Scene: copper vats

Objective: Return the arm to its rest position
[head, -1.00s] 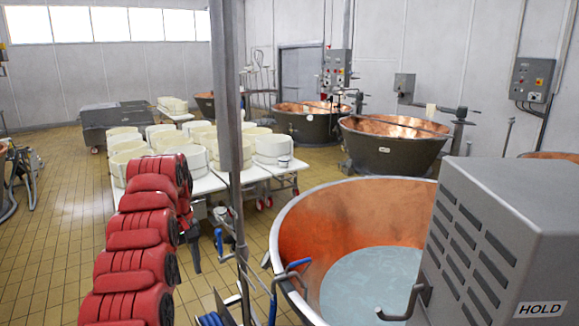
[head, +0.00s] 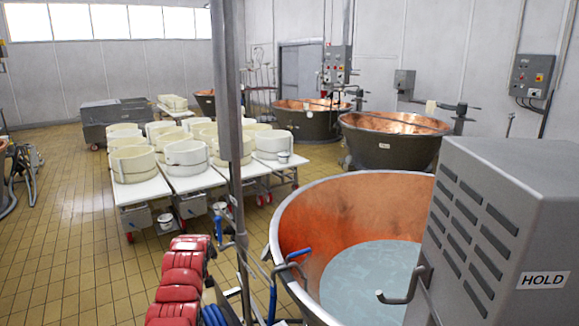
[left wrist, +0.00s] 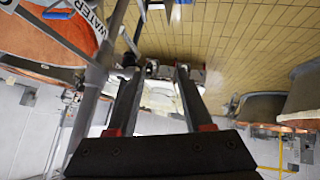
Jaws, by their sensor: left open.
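My red segmented left arm (head: 182,285) shows low in the head view, left of the grey post. It rises from the bottom edge, and its gripper cannot be made out there. In the left wrist view my left gripper (left wrist: 158,72) is open. Its two dark fingers are apart, with nothing clearly held between them. Past the fingertips are tiled floor and blurred pale shapes. My right gripper is in neither view.
A large copper vat (head: 330,215) with pale liquid stands close on the right, beside a grey HOLD box (head: 490,200). A grey post (head: 232,130) stands near my arm. Tables with white moulds (head: 187,158) stand behind. Tiled floor (head: 70,240) is open on the left.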

